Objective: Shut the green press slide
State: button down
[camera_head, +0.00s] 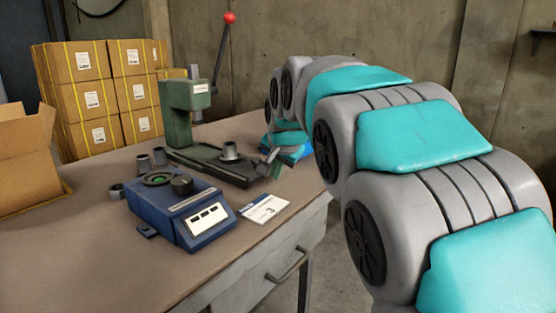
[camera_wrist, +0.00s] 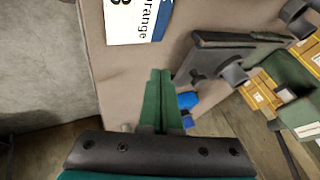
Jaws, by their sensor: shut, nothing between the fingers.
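The green press (camera_head: 185,110) stands on the table, with a lever topped by a red knob. Its dark slide plate (camera_head: 222,170) extends from the press toward the table's right edge, and a grey flanged cup (camera_head: 229,151) stands on it, clear of the press head. The plate (camera_wrist: 222,48) and green press body (camera_wrist: 297,85) also show in the wrist view. My gripper (camera_head: 274,166) is just off the plate's right end, its green fingers (camera_wrist: 160,76) together and empty. Whether they touch the plate I cannot tell.
A blue scale-like device (camera_head: 183,207) and a printed card (camera_head: 264,208) lie on the table (camera_head: 90,255) in front of the press. Small grey cups (camera_head: 143,163) stand left of it. Stacked cartons (camera_head: 105,90) are behind. My arm fills the right side.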

jog(key=x, duration=0.3)
jog(key=shift+a, duration=0.1)
jog(key=w+a, duration=0.2)
jog(key=shift+a+r+p, duration=0.1)
jog(key=shift+a+p, duration=0.15)
jog(key=shift+p, duration=0.15)
jog(key=shift+w+a+r, duration=0.1)
jog(key=shift+a, duration=0.1)
jog(key=shift+a, duration=0.1)
